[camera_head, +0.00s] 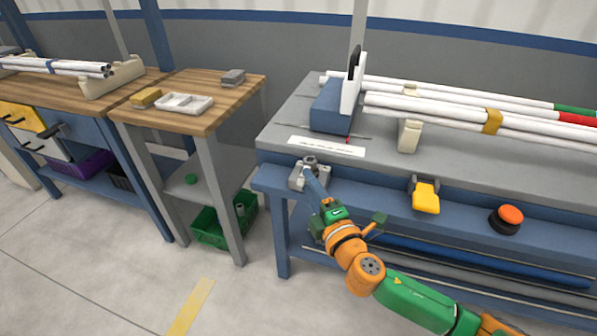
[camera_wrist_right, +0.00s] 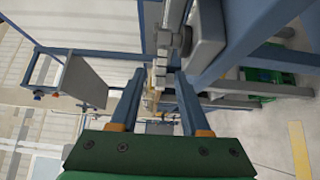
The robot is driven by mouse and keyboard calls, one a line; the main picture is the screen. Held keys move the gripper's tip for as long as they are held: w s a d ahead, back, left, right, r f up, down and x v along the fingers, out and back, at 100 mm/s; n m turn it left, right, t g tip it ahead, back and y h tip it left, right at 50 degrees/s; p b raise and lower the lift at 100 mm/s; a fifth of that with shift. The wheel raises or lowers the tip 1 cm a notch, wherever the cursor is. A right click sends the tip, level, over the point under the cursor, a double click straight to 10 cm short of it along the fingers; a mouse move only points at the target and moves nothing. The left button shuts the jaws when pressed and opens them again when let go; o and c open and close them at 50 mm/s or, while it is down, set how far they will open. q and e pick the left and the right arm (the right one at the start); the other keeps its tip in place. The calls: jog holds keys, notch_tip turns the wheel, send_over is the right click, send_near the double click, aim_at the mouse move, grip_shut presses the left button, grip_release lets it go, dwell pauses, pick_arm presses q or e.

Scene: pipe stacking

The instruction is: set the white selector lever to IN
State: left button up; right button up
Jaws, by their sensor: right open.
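A grey selector-like fixture (camera_head: 297,183) with a round knob on top sits at the left end of the blue ledge of the right bench. I cannot clearly make out a white lever on it, as my gripper covers part of it. My right gripper (camera_head: 311,176) is at this fixture, with its blue fingers against or just in front of it. In the right wrist view the gripper (camera_wrist_right: 160,73) is open, with a narrow pale piece between the fingertips; contact cannot be told. A grey block (camera_wrist_right: 207,35) lies just beyond. My left gripper is not in view.
A printed white strip (camera_head: 326,146) lies on the bench behind the fixture. A yellow pedal-like part (camera_head: 425,196) and an orange button (camera_head: 510,214) are along the ledge to the right. White pipes (camera_head: 450,113) lie behind. A wooden table (camera_head: 222,99) stands left, across a gap.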

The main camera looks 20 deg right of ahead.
aim_at(305, 181)
jog(key=w, duration=0.3)
jog(key=shift+w+a+f, duration=0.1)
jog(key=shift+w+a, duration=0.15)
jog(key=shift+w, duration=0.1)
jog(key=shift+s, duration=0.1)
grip_shut()
dwell(0.9)
